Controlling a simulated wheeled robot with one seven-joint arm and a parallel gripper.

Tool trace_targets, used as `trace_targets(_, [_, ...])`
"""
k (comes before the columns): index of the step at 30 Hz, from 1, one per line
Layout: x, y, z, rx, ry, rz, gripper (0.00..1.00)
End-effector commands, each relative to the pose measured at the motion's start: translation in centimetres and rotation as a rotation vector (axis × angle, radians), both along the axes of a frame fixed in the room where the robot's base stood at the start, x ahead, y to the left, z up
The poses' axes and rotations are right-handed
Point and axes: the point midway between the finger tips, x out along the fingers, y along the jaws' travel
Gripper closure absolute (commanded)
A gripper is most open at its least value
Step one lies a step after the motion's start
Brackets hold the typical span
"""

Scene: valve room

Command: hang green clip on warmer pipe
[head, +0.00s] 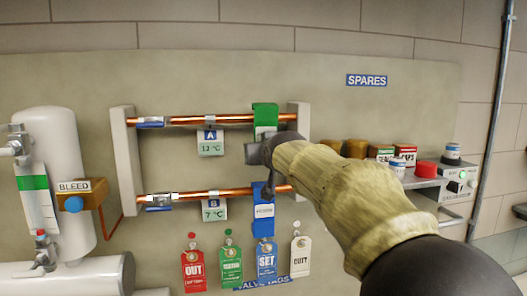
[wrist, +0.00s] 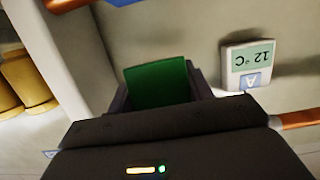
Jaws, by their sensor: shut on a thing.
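The green clip (head: 265,114) is at the right part of the upper copper pipe (head: 215,120), with its top above the pipe line. It covers the pipe there; I cannot tell whether it hooks over it or is just in front. The upper pipe's tag A reads 12 °C (head: 210,142); the lower pipe's (head: 225,193) tag B reads 7 °C (head: 213,209). My gripper (head: 258,150) is shut on the green clip's lower part. In the wrist view, which is upside down, the clip (wrist: 158,84) stands between my fingers. The clip's lower end is hidden by my gripper.
A blue clip (head: 263,212) hangs on the lower pipe just below my gripper. A white bracket (head: 298,120) holds the pipes' right ends. Several hang tags, such as the red one (head: 194,270), are below. A shelf of spares (head: 405,180) is at right.

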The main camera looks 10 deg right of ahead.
Motion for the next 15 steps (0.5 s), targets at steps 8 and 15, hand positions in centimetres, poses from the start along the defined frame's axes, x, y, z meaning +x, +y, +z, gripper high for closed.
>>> trace_targets(8, [1.8,0.1,0.2,-0.001,0.0,0.001,0.73])
trace_targets(15, [2.4,0.1,-1.0,0.0,-0.001,0.002,0.77])
